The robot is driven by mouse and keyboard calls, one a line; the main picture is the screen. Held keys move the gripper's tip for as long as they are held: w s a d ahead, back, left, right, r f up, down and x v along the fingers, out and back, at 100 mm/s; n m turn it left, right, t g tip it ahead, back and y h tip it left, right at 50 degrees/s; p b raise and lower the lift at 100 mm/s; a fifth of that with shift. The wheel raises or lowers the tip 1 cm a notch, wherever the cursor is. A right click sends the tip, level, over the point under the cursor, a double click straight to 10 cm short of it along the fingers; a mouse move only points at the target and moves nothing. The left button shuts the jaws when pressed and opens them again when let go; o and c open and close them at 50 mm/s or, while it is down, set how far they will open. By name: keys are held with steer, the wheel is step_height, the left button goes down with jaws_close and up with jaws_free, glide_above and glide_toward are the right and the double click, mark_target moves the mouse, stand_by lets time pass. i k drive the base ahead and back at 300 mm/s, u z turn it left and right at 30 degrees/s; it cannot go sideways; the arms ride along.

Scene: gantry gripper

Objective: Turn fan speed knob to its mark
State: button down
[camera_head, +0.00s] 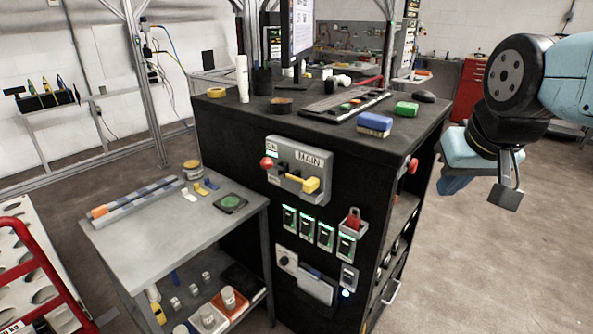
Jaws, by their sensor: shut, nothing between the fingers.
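A small round knob (287,261) sits on a light grey plate low on the black cabinet's front, below the row of green-lit switches. It is likely the fan speed knob, but its label and mark are too small to read. My gripper (455,184) hangs in the air at the right, beyond the cabinet's right side, well apart from the knob.
Open floor (470,270) lies right of the cabinet.

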mark_target(284, 261)
steer(key=z, duration=0.35)
steer(key=k, duration=1.4)
steer(key=u, duration=0.45)
steer(key=i, duration=1)
steer(key=z, duration=0.05)
